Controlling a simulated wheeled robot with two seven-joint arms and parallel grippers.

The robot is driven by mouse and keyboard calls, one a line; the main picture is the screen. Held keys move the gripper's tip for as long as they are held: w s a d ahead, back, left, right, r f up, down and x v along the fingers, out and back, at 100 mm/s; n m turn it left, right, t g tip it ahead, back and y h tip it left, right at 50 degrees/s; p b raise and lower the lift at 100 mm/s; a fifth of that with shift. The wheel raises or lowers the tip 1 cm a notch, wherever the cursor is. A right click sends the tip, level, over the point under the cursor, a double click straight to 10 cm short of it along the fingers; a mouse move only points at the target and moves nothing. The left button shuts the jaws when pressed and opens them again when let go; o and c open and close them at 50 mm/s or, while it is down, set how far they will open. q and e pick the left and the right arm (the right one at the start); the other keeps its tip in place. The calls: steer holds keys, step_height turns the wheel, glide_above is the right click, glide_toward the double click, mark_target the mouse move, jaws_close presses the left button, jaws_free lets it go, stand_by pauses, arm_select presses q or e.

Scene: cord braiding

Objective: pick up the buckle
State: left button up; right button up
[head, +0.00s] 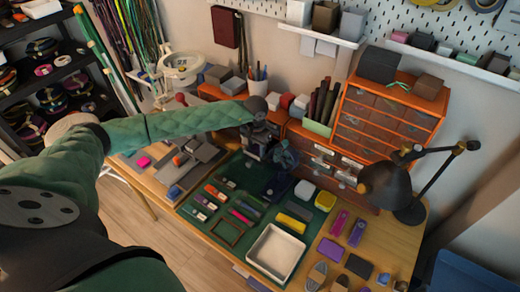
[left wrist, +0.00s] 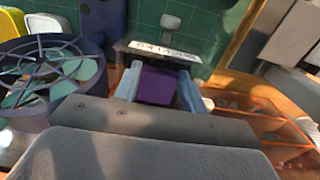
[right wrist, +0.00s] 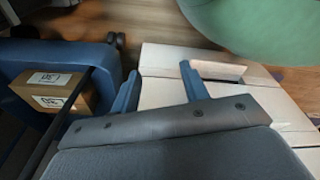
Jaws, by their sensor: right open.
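My left gripper (head: 262,140) is over the back of the green mat (head: 232,178), beside a dark device (head: 284,158). In the left wrist view, its two pale blue fingers (left wrist: 158,90) stand on either side of a purple block (left wrist: 158,86). Whether they press on it is unclear. A white lettered strip (left wrist: 165,50) lies just beyond it. A small grey piece (left wrist: 171,21) lies on the mat further off. I cannot tell which of these is the buckle. My right gripper (right wrist: 158,85) is open and empty in the right wrist view, away from the mat.
A spoked dark ring (left wrist: 45,75) is close to the left of my left gripper. An orange drawer cabinet (head: 388,118) and a black lamp (head: 392,185) stand at the right. A white tray (head: 276,252) and several small parts occupy the front of the table. A cardboard box (right wrist: 58,92) sits by my right gripper.

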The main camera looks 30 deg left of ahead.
mark_target(256, 150)
arm_select(q)
steer(key=shift+c, duration=0.6)
steer(key=shift+r, duration=0.15)
step_height(256, 150, up, 10)
